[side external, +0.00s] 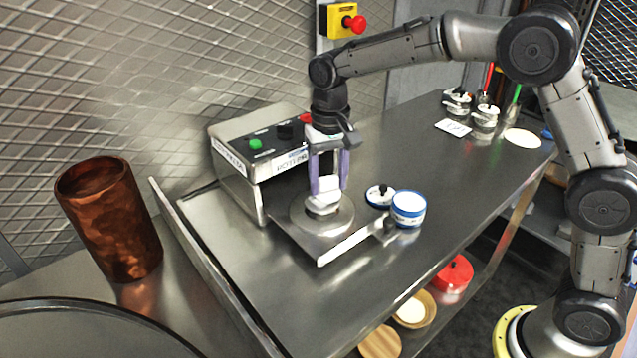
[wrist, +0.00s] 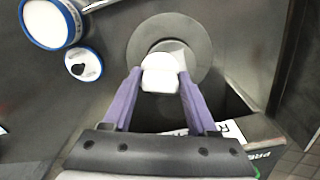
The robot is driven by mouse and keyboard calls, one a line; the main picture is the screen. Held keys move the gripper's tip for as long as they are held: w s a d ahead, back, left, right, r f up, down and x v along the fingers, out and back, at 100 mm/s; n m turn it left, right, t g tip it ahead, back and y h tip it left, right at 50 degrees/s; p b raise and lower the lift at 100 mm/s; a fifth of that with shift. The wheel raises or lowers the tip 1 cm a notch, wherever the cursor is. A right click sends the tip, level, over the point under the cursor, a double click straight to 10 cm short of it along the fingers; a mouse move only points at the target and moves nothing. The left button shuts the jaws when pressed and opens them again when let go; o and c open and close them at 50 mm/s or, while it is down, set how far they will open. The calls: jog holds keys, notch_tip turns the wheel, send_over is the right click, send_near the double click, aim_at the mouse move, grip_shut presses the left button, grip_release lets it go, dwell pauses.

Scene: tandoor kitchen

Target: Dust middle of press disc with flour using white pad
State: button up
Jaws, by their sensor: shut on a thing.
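My gripper (side external: 327,190) is shut on the white pad (side external: 324,197), which also shows between the purple fingers in the wrist view (wrist: 160,78). The pad is over the middle of the grey press disc (side external: 336,222); whether it touches cannot be told for certain. In the wrist view the round disc (wrist: 200,45) lies beneath the pad, with a pale patch beside the pad near its middle. The flour tub (side external: 409,208), white inside with a blue rim, stands to the right of the disc.
The press's control box (side external: 258,150) stands behind the disc, with green, black and red buttons. A copper pot (side external: 110,220) stands at the left. Several jars (side external: 485,120) stand at the far end of the steel table. The table right of the tub is clear.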

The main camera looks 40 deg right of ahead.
jog(key=shift+d, duration=0.85)
jog(key=shift+a, duration=3.15)
notch_tip(320, 180, up, 8)
